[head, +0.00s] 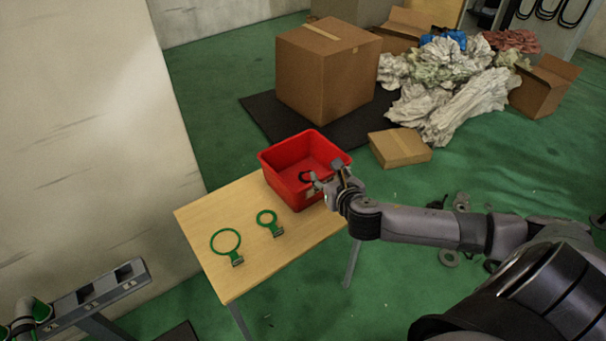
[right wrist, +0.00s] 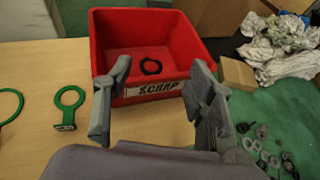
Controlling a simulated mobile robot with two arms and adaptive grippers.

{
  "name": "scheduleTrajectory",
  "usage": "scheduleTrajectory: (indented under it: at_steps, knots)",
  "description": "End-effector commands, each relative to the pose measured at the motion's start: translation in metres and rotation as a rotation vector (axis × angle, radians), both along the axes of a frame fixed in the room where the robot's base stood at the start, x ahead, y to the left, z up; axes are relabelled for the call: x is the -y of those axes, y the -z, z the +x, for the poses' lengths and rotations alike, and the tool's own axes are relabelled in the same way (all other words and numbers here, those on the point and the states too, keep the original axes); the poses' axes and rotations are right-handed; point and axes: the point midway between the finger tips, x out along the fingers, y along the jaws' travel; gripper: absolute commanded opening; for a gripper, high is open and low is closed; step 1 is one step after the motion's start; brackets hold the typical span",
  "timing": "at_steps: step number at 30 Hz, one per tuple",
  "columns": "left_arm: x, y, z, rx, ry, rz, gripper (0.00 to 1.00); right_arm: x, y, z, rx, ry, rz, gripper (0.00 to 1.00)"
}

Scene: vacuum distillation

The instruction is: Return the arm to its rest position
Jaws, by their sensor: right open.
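My right gripper (head: 325,173) is open and empty at the near right rim of a red bin (head: 278,172). In the right wrist view its two fingers (right wrist: 160,78) stand apart in front of the bin (right wrist: 110,45), whose front label reads SCRAP. A black ring (right wrist: 150,66) lies on the bin's floor, apart from the fingers. My right arm (head: 425,225) reaches in from the lower right over the floor. My left gripper does not show.
The bin stands on a wooden table (head: 200,215). A large green ring (head: 213,240) and a smaller one (head: 259,217) lie left of it. Cardboard boxes (head: 325,75) and crumpled sheets (head: 440,85) lie behind. Loose round parts (head: 448,258) lie on the floor beneath my arm.

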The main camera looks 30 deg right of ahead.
Motion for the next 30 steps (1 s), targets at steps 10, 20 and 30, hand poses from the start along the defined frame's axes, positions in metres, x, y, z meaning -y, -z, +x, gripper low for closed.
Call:
scheduleTrajectory:
  at_steps: [10, 20, 30]
  knots:
    - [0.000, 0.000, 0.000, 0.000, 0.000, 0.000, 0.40, 0.000, 0.000, 0.000, 0.000, 0.000, 0.000, 0.51]
    - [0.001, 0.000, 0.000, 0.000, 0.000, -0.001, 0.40, -0.060, 0.039, -0.047, -0.008, 0.269, 0.553, 0.51]
    - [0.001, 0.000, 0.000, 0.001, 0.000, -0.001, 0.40, -0.140, 0.082, -0.174, 0.006, 1.212, 1.554, 0.51]
